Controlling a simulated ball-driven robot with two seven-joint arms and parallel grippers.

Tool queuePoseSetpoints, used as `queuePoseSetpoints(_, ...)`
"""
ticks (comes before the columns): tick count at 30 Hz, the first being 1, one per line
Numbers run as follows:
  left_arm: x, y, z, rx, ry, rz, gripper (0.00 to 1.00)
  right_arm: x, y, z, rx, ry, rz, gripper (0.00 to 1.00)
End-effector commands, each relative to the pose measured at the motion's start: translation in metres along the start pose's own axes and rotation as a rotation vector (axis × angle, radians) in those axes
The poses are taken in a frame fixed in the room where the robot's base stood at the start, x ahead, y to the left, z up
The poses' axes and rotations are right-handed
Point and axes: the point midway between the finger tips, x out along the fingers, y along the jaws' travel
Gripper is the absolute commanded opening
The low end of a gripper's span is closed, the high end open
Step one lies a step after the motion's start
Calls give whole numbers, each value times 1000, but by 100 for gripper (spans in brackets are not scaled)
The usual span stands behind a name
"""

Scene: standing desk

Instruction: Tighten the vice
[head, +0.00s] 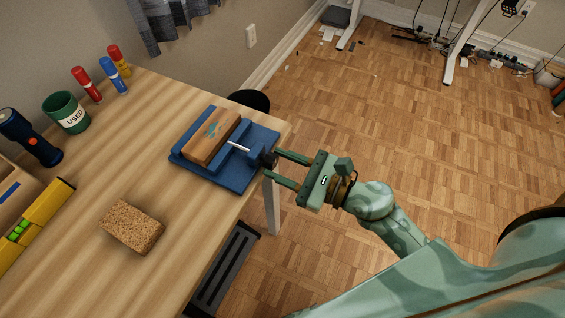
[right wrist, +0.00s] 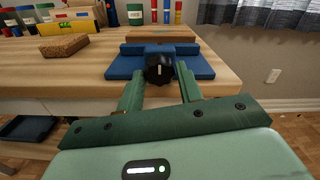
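The blue vice (head: 241,180) stands at the right edge of the desk. A brown wooden block (head: 212,137) sits in it, at the side away from my gripper; I cannot tell whether the jaws press on it. A pale screw rod runs out to a black knob (head: 269,160), which faces me in the right wrist view (right wrist: 159,69) with a pale mark upright on it. My right gripper (head: 276,167) is open and empty, its two fingers apart with the tips close to either side of the knob. Contact is not visible. My left gripper is out of view.
A cork-like block (head: 132,227) lies on the desk (head: 185,217). A flashlight (head: 30,137), green cup (head: 67,112), markers (head: 87,84) and yellow level (head: 36,224) stand or lie toward the left. Open floor (head: 370,130) lies right of the desk edge.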

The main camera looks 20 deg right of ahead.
Motion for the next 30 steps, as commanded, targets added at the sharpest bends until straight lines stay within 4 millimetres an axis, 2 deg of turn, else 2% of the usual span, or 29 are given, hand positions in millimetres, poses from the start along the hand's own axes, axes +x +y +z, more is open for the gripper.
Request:
queuePoseSetpoints(1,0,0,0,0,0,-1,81,0,0,0,0,0,0,21)
queuePoseSetpoints(2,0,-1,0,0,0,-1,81,0,0,0,0,0,0,13)
queuePoseSetpoints(3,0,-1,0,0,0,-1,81,0,0,0,0,0,0,10)
queuePoseSetpoints(11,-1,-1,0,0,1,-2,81,0,0,1,18,-1,0,10)
queuePoseSetpoints(17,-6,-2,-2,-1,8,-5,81,0,0,2,93,-1,0,10)
queuePoseSetpoints(30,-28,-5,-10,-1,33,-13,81,0,-1,4,467,-2,0,10)
